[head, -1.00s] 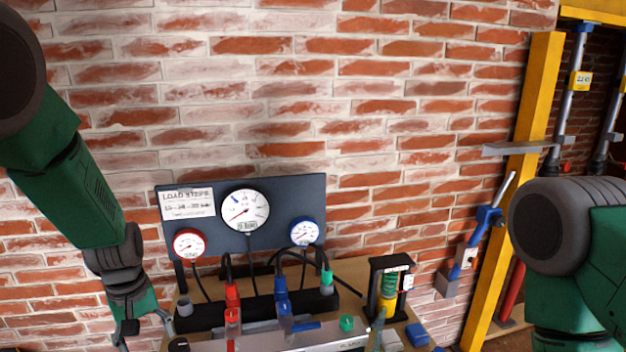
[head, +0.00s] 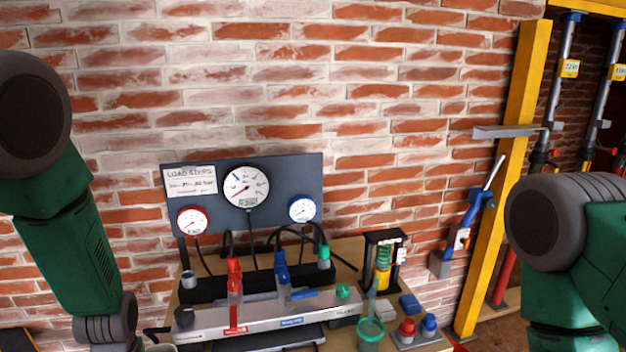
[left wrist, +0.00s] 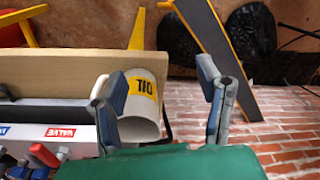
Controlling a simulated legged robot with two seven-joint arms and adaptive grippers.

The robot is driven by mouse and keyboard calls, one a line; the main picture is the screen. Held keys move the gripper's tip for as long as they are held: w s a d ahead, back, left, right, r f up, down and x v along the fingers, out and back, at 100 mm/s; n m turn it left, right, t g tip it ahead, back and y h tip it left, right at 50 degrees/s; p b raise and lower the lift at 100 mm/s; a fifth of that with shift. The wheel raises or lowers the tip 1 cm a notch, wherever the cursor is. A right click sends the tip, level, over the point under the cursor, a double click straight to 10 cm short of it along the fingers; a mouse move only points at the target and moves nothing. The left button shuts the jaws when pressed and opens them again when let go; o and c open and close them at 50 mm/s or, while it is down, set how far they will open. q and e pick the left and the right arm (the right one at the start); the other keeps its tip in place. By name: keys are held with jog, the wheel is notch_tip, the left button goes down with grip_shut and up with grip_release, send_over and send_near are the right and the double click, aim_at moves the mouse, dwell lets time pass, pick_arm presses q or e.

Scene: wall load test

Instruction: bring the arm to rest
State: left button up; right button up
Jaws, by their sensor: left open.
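My left arm (head: 65,240) comes in from the left in the head view and runs down to the bottom edge, where its gripper is cut off. In the left wrist view my left gripper (left wrist: 163,95) is open, its two fingers well apart with nothing held between them. A white container labelled OIL (left wrist: 143,112) stands by the left finger, partly hidden behind it; I cannot tell whether they touch. My right arm (head: 575,250) shows at the right edge of the head view, with its gripper out of view.
A gauge board (head: 280,175) stands against the brick wall behind the bench. A valve manifold (head: 215,322) with red, blue and green fittings lies before it. A yellow post (head: 513,170) rises at the right. A wooden board edge (left wrist: 70,72) borders the OIL container.

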pick_arm(q)
jog(key=s+d+f+m+b, duration=0.2)
jog(key=s+f+m+b, duration=0.1)
jog(key=s+f, duration=0.5)
jog(key=s+d+f+m+b, duration=0.2)
jog(key=s+f+b, duration=0.3)
jog(key=s+f, duration=0.4)
jog(key=s+m, duration=0.1)
jog(key=s, duration=0.5)
jog(key=shift+s+d+m+t+h, duration=0.2)
jog(key=shift+d+m+t+h, duration=0.1)
jog(key=shift+m+h, duration=0.1)
jog(key=shift+w, duration=0.1)
dwell(1.7)
